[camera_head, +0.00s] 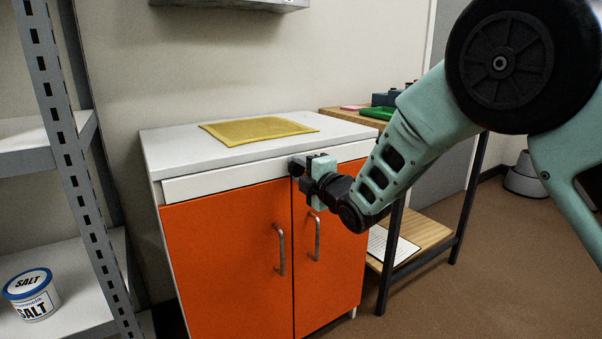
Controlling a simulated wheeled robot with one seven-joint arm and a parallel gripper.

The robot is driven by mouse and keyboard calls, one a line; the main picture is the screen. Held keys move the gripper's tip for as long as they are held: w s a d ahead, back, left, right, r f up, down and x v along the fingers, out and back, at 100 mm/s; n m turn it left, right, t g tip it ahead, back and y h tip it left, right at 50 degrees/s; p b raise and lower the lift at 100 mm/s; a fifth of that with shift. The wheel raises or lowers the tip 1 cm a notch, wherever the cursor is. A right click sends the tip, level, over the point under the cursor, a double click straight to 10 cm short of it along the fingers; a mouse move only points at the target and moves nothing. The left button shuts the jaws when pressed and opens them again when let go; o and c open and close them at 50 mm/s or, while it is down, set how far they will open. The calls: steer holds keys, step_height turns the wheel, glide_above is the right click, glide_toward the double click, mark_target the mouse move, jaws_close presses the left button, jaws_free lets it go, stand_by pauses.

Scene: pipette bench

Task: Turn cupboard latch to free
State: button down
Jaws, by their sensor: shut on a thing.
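An orange two-door cupboard (235,255) with a white top stands against the wall. Both doors look shut, each with a metal bar handle; the left handle (281,249) and the right handle (317,238) are near the middle seam. My gripper (296,167) is at the top of the seam, just under the white front strip. It is shut on a small dark part there, which looks like the latch. The gripper hides most of that part, so I cannot tell which way the latch is turned.
A yellow mat (258,131) lies on the white cupboard top (175,144). A metal shelf rack with a salt tub (32,297) stands at the left. Brown floor is open at the right.

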steer(key=shift+f, duration=0.1)
stand_by(0.3)
steer(key=c, duration=1)
jaws_free()
steer(key=shift+s+d, duration=0.1)
steer(key=p+v, duration=0.2)
steer(key=v, duration=1.5)
steer(key=shift+p, duration=0.3)
steer(key=shift+s+d, duration=0.1)
